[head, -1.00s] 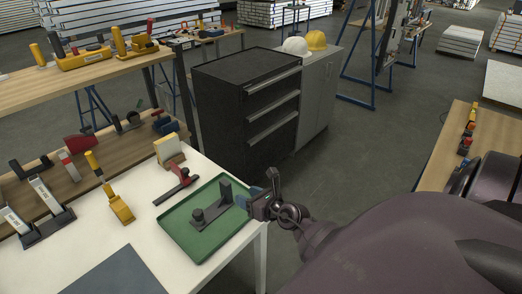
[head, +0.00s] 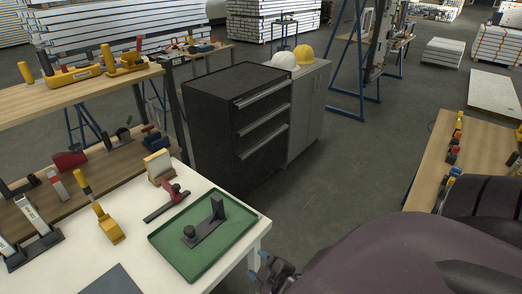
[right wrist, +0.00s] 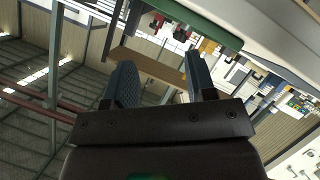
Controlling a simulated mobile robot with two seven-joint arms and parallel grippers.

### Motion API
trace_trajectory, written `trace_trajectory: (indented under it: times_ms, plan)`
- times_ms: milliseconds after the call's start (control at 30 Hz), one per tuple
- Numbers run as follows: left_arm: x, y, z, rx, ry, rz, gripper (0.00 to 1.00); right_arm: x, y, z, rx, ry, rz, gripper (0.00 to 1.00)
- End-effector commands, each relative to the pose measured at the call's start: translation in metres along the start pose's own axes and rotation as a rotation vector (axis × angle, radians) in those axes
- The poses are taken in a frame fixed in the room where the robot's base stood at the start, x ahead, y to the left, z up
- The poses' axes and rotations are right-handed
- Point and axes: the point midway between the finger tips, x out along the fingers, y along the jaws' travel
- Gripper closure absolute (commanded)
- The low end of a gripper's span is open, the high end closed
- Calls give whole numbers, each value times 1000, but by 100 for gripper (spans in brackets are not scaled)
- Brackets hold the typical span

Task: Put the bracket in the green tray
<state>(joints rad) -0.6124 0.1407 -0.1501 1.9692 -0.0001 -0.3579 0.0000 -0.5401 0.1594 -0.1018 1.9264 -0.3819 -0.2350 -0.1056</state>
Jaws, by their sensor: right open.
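The dark grey bracket (head: 208,226) lies inside the green tray (head: 180,268), with its flat base on the tray floor and its upright plate standing toward the far right. The tray rests on the white table near its right corner. My right gripper (head: 262,268) is apart from the bracket and the tray, past the table's right edge at the bottom of the head view. In the right wrist view its two fingers (right wrist: 161,75) stand apart with nothing between them, and a green edge, likely the tray's, shows above them. My left gripper is not in view.
A red-handled tool (head: 168,203) lies just left of the tray, with a yellow-and-white block (head: 158,167) behind it. A yellow tool (head: 110,229) lies further left. A black drawer cabinet (head: 215,125) stands behind the table.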

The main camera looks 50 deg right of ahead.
Motion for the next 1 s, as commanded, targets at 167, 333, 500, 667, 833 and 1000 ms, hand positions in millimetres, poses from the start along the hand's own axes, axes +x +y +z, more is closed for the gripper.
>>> trace_trajectory:
  times_ms: [167,333,500,667,833,1000]
  plan:
    - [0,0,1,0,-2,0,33,-20,-32,10,323,-87,-100,49]
    - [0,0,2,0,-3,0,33,-30,-48,12,476,-131,-152,49]
    - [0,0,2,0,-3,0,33,-32,-50,12,505,-138,-161,49]
    - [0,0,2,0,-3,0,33,-32,-50,12,502,-137,-161,49]
    - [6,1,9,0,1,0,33,-26,-54,16,501,-128,-158,49]
    - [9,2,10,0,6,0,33,-23,-56,17,500,-123,-158,49]
